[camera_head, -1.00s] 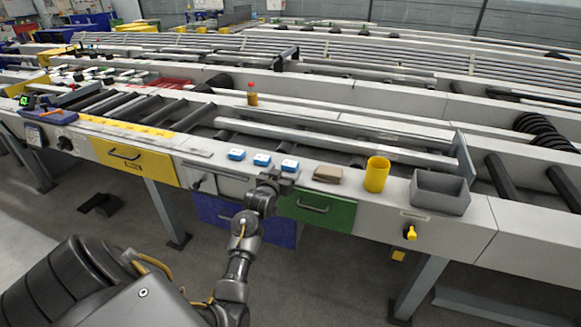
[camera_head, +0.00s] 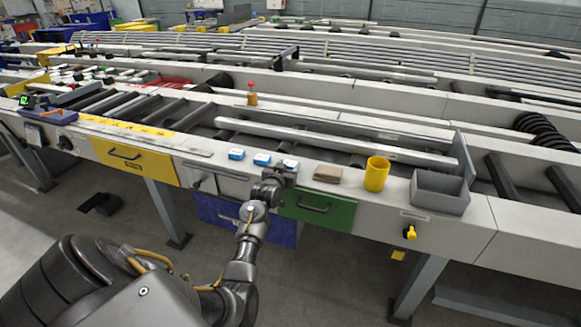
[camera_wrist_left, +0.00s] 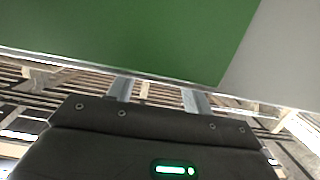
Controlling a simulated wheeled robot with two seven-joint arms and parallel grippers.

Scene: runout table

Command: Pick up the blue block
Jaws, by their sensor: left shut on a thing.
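A row of three small blue blocks with white tops lies on the grey front ledge of the table: the left one (camera_head: 236,154), the middle one (camera_head: 261,159) and the right one (camera_head: 289,164). My left gripper (camera_head: 286,171) is at the right block, shut on it from the front side; the gripper partly hides the block. In the left wrist view, the two grey fingers (camera_wrist_left: 159,93) show beyond the dark gripper body, and I cannot make out the block there. My right gripper is not in view.
A brown block (camera_head: 328,174), a yellow cup (camera_head: 376,174) and a grey open bin (camera_head: 439,191) stand to the right on the ledge. A green drawer front (camera_head: 318,208) is just below the gripper. A red-capped bottle (camera_head: 252,94) stands farther back.

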